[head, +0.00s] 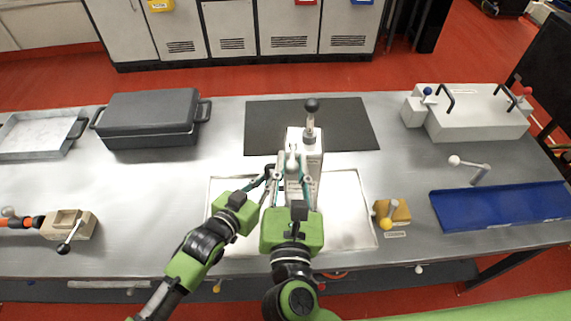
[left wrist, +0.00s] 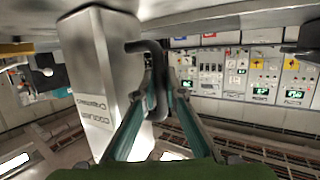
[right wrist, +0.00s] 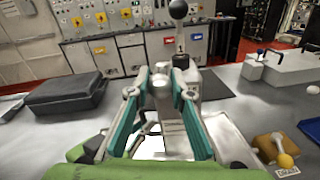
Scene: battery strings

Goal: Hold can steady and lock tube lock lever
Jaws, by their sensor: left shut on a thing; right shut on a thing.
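The can (head: 312,150) is a tall white box standing upright at the middle of the table. It shows at the left of the left wrist view (left wrist: 100,80), with printed text. A lever with a black ball knob (head: 312,105) stands upright on its top, also seen in the right wrist view (right wrist: 179,10). My left gripper (head: 268,180) is shut on the black bent handle (left wrist: 155,75) at the can's side. My right gripper (head: 292,172) is shut on a light grey rounded piece (right wrist: 161,85) in front of the can's top; its fingers partly hide it, and I cannot tell exactly which part it is.
A bright metal plate (head: 350,215) lies under the can, a dark mat (head: 350,125) behind it. A grey case (head: 150,120) stands left. A yellow-knobbed block (head: 395,212), blue tray (head: 500,207) and white box (head: 475,115) stand right. A beige block (head: 70,222) is at left.

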